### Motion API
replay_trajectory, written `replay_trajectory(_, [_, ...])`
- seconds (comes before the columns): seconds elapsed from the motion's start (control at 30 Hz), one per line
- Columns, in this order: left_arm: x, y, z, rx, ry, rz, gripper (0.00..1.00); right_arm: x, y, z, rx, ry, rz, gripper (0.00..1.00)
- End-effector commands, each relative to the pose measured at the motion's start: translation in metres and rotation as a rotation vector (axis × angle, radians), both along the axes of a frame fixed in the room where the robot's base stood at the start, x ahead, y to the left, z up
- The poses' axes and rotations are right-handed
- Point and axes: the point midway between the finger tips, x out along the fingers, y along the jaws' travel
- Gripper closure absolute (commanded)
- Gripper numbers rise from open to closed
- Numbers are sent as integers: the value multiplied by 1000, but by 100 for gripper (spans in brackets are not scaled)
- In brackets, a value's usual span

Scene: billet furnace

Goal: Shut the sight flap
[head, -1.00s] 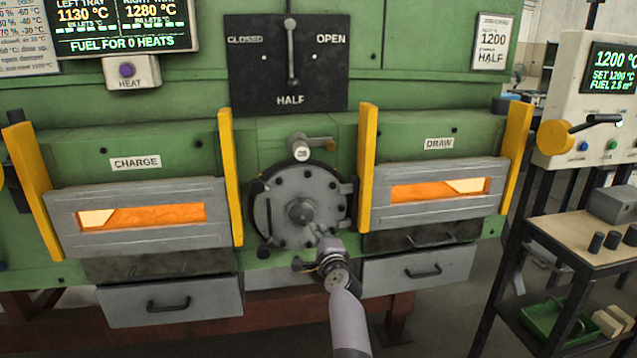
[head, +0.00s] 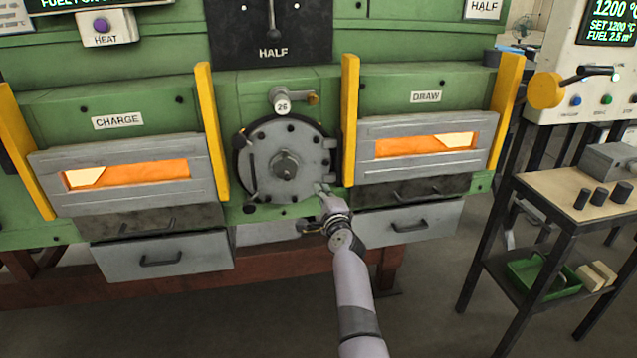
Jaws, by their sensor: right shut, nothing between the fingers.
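A round grey bolted plate (head: 262,150) with a central hub (head: 285,167) sits on the green furnace front between the two doors. A dark narrow bar (head: 249,172) hangs along its left edge. I cannot tell for certain which of these parts is the sight flap, or whether it stands open. My right gripper (head: 322,190) is shut and empty at the plate's lower right, below and right of the hub. I cannot tell whether it touches the plate. My left gripper is not in view.
The charge door (head: 120,150) and draw door (head: 430,128) show orange glowing slots, with yellow posts (head: 349,120) beside them. Drawers (head: 163,253) with handles stick out below. A side table (head: 560,190) with small cylinders stands at right. The floor in front is clear.

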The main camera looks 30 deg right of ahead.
Motion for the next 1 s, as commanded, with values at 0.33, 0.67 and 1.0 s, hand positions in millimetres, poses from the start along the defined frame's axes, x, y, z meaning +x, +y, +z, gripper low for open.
replay_trajectory(0.33, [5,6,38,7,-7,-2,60,-57,14,5,1,0,2,100])
replay_trajectory(0.67, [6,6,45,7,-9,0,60,-82,20,3,1,-3,2,100])
replay_trajectory(1.0, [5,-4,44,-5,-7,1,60,-91,47,-70,-138,161,70,100])
